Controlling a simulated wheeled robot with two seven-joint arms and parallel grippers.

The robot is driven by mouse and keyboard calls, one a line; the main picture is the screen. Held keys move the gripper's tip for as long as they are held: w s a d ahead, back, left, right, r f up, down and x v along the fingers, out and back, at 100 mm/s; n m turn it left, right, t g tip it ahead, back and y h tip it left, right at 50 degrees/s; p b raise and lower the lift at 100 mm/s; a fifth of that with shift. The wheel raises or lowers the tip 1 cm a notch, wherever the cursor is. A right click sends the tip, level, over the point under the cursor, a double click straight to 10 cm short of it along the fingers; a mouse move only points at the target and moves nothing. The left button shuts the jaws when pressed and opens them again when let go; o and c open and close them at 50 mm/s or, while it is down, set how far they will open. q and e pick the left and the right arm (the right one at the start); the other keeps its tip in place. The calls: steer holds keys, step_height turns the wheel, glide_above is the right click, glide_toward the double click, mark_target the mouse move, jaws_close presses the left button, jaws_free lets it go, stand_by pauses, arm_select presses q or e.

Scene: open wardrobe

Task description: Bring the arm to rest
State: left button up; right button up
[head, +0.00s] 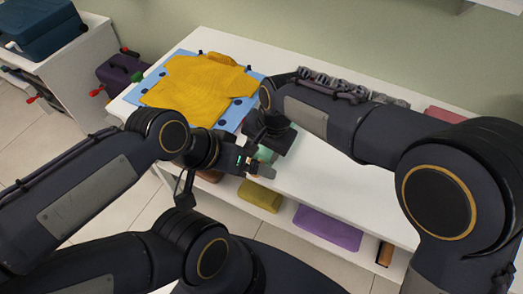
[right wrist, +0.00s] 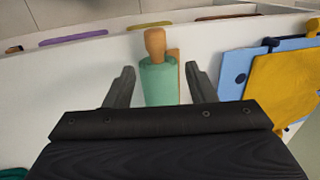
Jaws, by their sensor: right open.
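My right gripper (head: 268,143) reaches down over the white table in the head view; its dark body hides much of what is under it. In the right wrist view my right gripper (right wrist: 159,70) is open, its fingers apart. Part of the green cylinder shows in the head view (head: 266,154). My left arm comes in from the left, and my left gripper (head: 272,176) is near the table's front edge; its opening is unclear.
A yellow garment (head: 200,88) lies on a blue board (head: 235,113) on the white table (head: 350,188). Grey things (head: 345,88) line the back. An olive bundle (head: 260,196) and purple bundle (head: 327,228) lie on the lower shelf. The tabletop right of the grippers is bare.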

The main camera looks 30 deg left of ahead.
stand_by(0.3)
steer(key=w+d+r+t+y, duration=0.1)
steer(key=d+r, duration=0.3)
steer(key=d, duration=0.5)
steer(key=w+d+r+m+y, duration=0.1)
steer(key=w+d+r, duration=0.15)
steer(key=d, duration=0.65)
steer(key=d+r+t+y, duration=0.1)
steer(key=d+r, duration=0.3)
steer(key=d, duration=0.5)
steer(key=s+d+f+m+t+h, duration=0.1)
steer(key=s+d+f+t, duration=0.2)
steer(key=s+d, duration=1)
steer(key=d, duration=0.2)
steer(key=shift+s+d+t, duration=0.15)
steer(key=shift+d+t, duration=0.15)
steer(key=shift+t, duration=0.1)
